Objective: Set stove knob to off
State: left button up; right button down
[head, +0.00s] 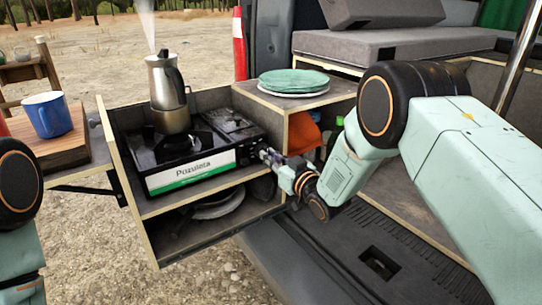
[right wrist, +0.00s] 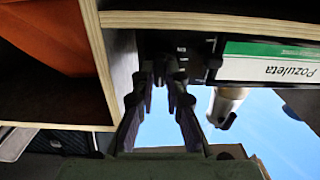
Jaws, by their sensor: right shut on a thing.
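The black camping stove (head: 190,160) with a white and green "Pozuleta" front label sits on the upper shelf of the pull-out wooden unit. Its knob is at the right end of the front, mostly hidden by my right gripper (head: 266,156). In the right wrist view, which is upside down, the fingers of my right gripper (right wrist: 174,82) reach to the dark end of the stove front beside the label (right wrist: 270,62). They are shut on the knob. The knob's angle cannot be made out. My left arm shows at the left edge, but its gripper is out of view.
A steaming metal moka pot (head: 167,92) stands on the burner. A blue mug (head: 48,114) is on a wooden board at left. Stacked plates (head: 293,82) sit on the ledge right of the stove. Pans lie on the shelf below. Wooden panels (right wrist: 200,20) border the gripper closely.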

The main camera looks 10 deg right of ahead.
jog(key=shift+f, duration=0.1)
dwell(0.4)
jog(key=c, duration=1.4)
grip_release()
jog(key=v, duration=1.2)
jog(key=shift+f, duration=0.1)
